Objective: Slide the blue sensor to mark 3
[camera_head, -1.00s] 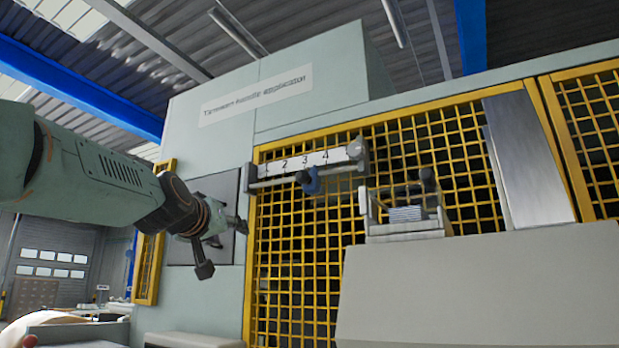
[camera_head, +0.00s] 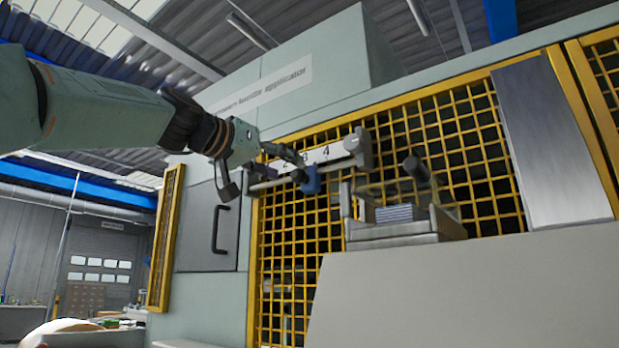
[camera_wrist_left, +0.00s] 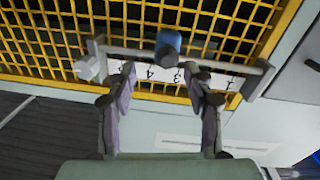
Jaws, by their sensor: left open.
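The blue sensor (camera_head: 311,180) sits on the rail (camera_head: 279,181) below a white scale strip (camera_head: 339,150) on the yellow mesh guard. In the left wrist view the blue sensor (camera_wrist_left: 168,44) appears between marks 3 and 4; its exact alignment is unclear. My left gripper (camera_head: 292,158) is in front of the strip's left part, hiding mark 1, with its tips close to the sensor. In the left wrist view my left gripper (camera_wrist_left: 161,80) is open and empty, its fingers spread either side of the sensor's line, the sensor beyond the tips. My right gripper is out of view.
The rail has end blocks, one at the right (camera_head: 360,148). A bracketed tray (camera_head: 402,235) holding a stack of blue-and-white sheets (camera_head: 394,213) stands right of the rail. A cabinet door with a dark handle (camera_head: 217,229) is at the left. Below the rail is open mesh.

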